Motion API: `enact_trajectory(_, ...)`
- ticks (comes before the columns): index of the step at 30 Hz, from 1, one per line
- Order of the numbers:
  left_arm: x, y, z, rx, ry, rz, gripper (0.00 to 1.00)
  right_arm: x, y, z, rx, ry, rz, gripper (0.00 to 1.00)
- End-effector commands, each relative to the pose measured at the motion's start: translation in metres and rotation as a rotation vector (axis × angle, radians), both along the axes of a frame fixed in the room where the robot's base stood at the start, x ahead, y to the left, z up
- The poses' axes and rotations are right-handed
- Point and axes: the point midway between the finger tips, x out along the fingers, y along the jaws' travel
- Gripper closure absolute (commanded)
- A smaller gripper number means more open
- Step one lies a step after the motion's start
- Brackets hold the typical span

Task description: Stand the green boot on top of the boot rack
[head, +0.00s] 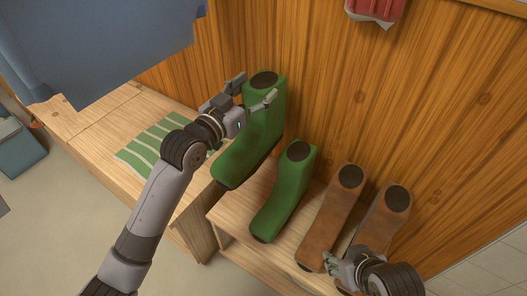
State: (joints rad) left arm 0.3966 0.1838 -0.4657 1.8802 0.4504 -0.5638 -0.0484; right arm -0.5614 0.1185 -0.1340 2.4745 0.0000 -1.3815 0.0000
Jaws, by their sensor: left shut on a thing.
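My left gripper (253,92) is shut on the upper shaft of a green boot (255,137). The boot is upright, with its dark opening up and its toe toward the lower left. It is at the left end of the wooden boot rack (233,213); whether its sole touches the rack I cannot tell. A second green boot (288,187) stands on the rack just right of it. My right gripper (337,262) is low at the right, in front of the brown boots; its finger opening is not clear.
Two brown boots, one nearer the middle (334,211) and one further right (386,213), stand on the rack. A wooden bench with a green striped mat (148,150) is at the left. A plank wall (400,90) stands behind. A red item (377,10) hangs at the top.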

Motion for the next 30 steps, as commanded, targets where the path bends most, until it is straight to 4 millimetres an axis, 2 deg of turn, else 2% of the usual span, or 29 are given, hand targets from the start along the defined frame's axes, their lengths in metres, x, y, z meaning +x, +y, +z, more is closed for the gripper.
enact_trajectory(3,0.000,0.000,-0.019,-0.002,-0.003,0.000,0.98,0.027,0.009,0.008,0.029,-0.132,0.011,0.60)
enact_trajectory(8,0.000,0.000,-0.042,-0.004,-0.005,0.000,0.98,0.059,0.021,0.029,0.068,-0.315,0.025,0.60)
enact_trajectory(15,0.000,0.000,-0.077,-0.004,-0.003,0.000,0.98,0.098,0.037,0.071,0.133,-0.601,0.045,0.60)
enact_trajectory(22,0.000,0.000,-0.110,-0.004,-0.005,0.000,0.98,0.120,0.050,0.122,0.202,-0.889,0.061,0.60)
enact_trajectory(27,0.000,0.000,-0.129,-0.002,-0.006,0.000,0.98,0.125,0.057,0.158,0.248,-1.070,0.071,0.60)
enact_trajectory(30,0.000,0.000,-0.134,-0.003,-0.008,0.000,0.98,0.124,0.058,0.170,0.265,-1.134,0.074,0.60)
